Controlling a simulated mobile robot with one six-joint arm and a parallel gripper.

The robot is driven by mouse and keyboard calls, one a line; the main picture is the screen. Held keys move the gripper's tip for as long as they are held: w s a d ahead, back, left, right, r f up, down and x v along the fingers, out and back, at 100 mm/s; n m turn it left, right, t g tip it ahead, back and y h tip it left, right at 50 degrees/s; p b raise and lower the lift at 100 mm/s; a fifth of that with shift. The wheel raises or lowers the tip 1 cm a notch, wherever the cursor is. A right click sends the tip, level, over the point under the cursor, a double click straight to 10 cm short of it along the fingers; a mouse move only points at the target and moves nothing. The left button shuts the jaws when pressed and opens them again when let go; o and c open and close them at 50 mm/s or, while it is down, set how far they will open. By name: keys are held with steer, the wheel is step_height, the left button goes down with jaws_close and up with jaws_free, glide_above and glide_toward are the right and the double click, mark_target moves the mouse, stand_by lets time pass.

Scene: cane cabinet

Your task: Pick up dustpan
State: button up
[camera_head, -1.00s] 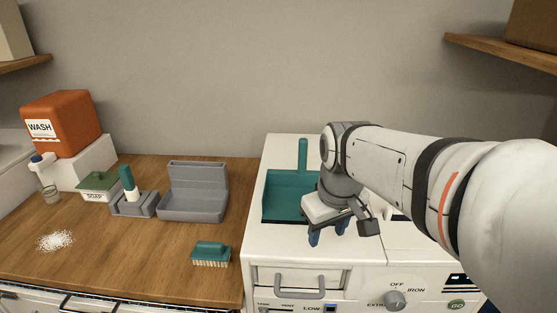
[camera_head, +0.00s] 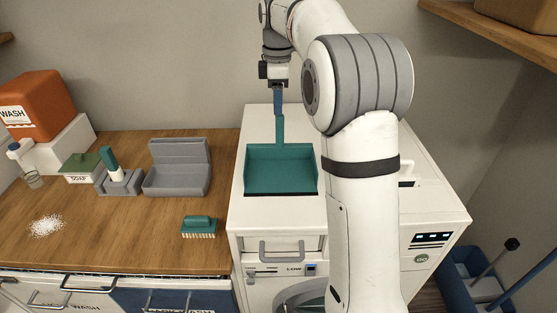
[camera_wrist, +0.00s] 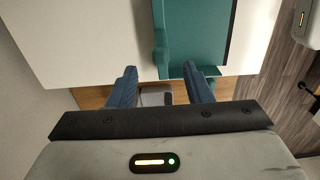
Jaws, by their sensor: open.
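The teal dustpan (camera_head: 281,168) lies on top of the white washing machine, its handle (camera_head: 281,133) pointing to the wall. My gripper (camera_head: 278,108) points down at the far end of the handle. Its blue fingers overlap the handle's end in the head view. In the wrist view the two fingers of my gripper (camera_wrist: 161,88) are spread apart. The teal dustpan (camera_wrist: 200,30) shows at the top there, with its lower teal part by the right finger. I cannot tell whether the fingers touch it. The dustpan rests on the machine.
The white washing machine (camera_head: 275,214) stands right of the wooden counter (camera_head: 120,215). A teal brush (camera_head: 198,226), a grey open box (camera_head: 178,175), a soap box (camera_head: 80,168) and white powder (camera_head: 46,225) are on the counter. Shelves hang above at the right.

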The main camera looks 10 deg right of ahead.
steer(key=f, duration=0.5)
steer(key=shift+d+f+p, duration=0.1)
steer(key=shift+d+p, duration=0.15)
steer(key=shift+p, duration=0.15)
steer(key=shift+c, duration=0.3)
jaws_close()
